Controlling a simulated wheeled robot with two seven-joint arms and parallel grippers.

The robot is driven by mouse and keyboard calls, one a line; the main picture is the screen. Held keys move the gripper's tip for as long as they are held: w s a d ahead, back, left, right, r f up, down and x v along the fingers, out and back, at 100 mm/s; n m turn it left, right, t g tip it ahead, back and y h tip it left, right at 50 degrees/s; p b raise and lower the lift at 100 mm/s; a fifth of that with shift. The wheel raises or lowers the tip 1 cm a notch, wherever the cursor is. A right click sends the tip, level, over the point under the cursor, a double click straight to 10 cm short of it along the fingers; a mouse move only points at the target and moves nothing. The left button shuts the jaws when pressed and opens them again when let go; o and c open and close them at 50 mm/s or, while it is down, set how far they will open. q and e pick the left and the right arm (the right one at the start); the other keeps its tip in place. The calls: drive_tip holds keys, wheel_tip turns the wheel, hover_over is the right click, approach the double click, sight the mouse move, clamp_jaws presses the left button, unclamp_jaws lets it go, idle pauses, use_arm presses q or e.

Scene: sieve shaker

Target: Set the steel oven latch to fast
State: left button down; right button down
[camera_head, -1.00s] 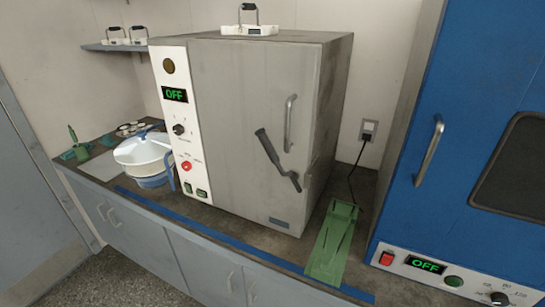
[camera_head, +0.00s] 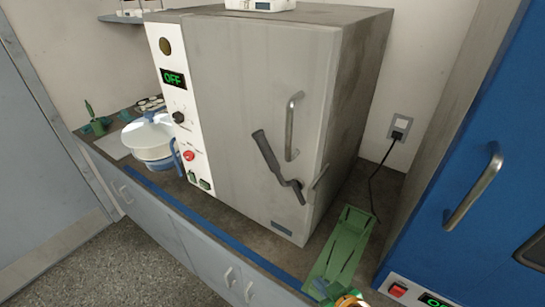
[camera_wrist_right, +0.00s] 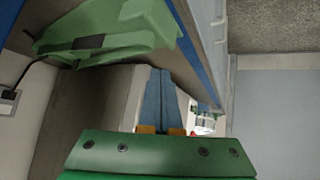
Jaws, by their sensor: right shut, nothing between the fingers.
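The steel oven (camera_head: 245,90) stands on the counter with its door closed. Its latch (camera_head: 268,157) is a dark lever on the door's lower right, tilted with its long arm pointing up and left from a pivot near the door's right edge. A steel door handle (camera_head: 292,127) is upright just above it. My right gripper (camera_head: 322,287) shows at the bottom edge of the head view, below and apart from the latch. In the right wrist view its blue fingers (camera_wrist_right: 165,95) are together and empty. My left gripper is not in view.
A green ramp-like stand (camera_head: 342,245) lies on the counter right of the oven, near my right gripper. A blue cabinet (camera_head: 455,160) with a handle rises at the right. A cable runs from the wall socket (camera_head: 399,128).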

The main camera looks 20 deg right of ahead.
wheel_tip(320, 180, up, 27)
drive_tip(key=w+a+n+t+y, duration=0.1)
drive_tip(key=n+t+y, duration=0.4)
drive_tip(key=t, duration=0.6)
drive_tip(key=shift+w+a+y, duration=0.3)
drive_tip(key=shift+a+y, duration=0.6)
drive_tip(key=shift+f, duration=0.1)
drive_tip(key=b, duration=0.5)
approach(267, 150)
wheel_tip(267, 150, up, 3)
drive_tip(key=w+a, duration=0.1)
drive_tip(key=w, duration=0.2)
drive_tip(key=w+p, duration=0.1)
drive_tip(key=shift+w+a+f, duration=0.25)
drive_tip(key=shift+a+f, duration=0.05)
drive_tip(key=shift+f, duration=0.1)
drive_tip(key=shift+w+a+f, duration=0.1)
drive_tip(key=shift+w+f, duration=0.2)
drive_tip(key=shift+w, duration=0.1)
